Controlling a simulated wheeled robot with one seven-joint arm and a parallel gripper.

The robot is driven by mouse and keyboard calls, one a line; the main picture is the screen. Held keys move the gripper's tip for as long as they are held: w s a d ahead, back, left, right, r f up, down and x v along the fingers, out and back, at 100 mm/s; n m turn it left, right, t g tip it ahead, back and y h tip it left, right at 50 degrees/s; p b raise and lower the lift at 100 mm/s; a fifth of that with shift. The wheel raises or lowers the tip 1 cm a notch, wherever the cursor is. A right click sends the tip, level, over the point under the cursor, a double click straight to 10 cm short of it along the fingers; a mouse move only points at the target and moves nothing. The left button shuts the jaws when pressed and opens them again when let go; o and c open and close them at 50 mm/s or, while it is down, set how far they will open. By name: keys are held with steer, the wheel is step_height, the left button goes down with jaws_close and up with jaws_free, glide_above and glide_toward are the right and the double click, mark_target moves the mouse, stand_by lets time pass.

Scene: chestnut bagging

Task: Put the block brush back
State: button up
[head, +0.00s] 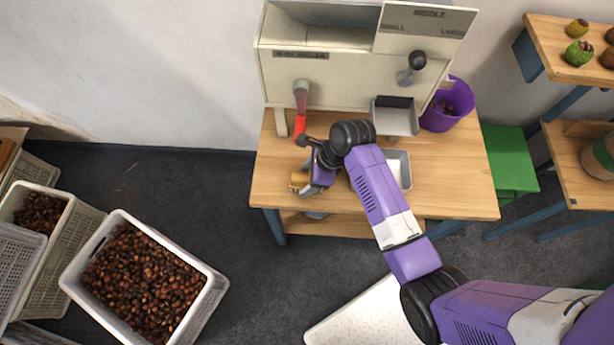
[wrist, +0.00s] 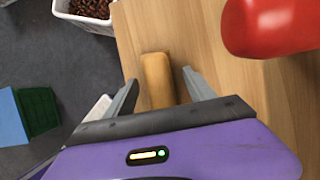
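The block brush (head: 298,180), a tan wooden block with rounded ends, lies on the wooden table near its left edge. In the wrist view the brush (wrist: 157,75) sits between the two grey fingers, with a gap on each side. My gripper (head: 306,183) is low over the table's left part; it is open, and its fingers (wrist: 161,84) do not visibly touch the brush. The underside of the brush and any bristles are hidden.
A cream machine (head: 345,75) with a red-ended lever (head: 300,125) stands behind; the red part (wrist: 270,25) is close at the wrist view's upper right. A metal tray (head: 399,165) is beside my arm. A purple bucket (head: 440,120) stands right. Chestnut crates (head: 205,310) are on the floor.

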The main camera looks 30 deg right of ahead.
steer(key=shift+r, duration=0.1)
steer(key=v, duration=1.2)
steer(key=shift+a, duration=0.1)
steer(key=s+f+n+t+h, duration=0.4)
steer(key=s+n+t, duration=0.2)
steer(key=s+n, duration=0.65)
steer(key=s+a+r+n+t, duration=0.2)
steer(key=s+r+n, duration=0.4)
steer(key=r, duration=0.4)
steer(key=s+a+r+n+t, duration=0.1)
steer(key=s+r+n+t, duration=0.3)
steer(key=r, duration=0.6)
steer(key=s+n, duration=0.2)
steer(key=shift+s+a+n, duration=0.3)
steer(key=shift+a+n, duration=0.05)
steer(key=shift+a, duration=0.05)
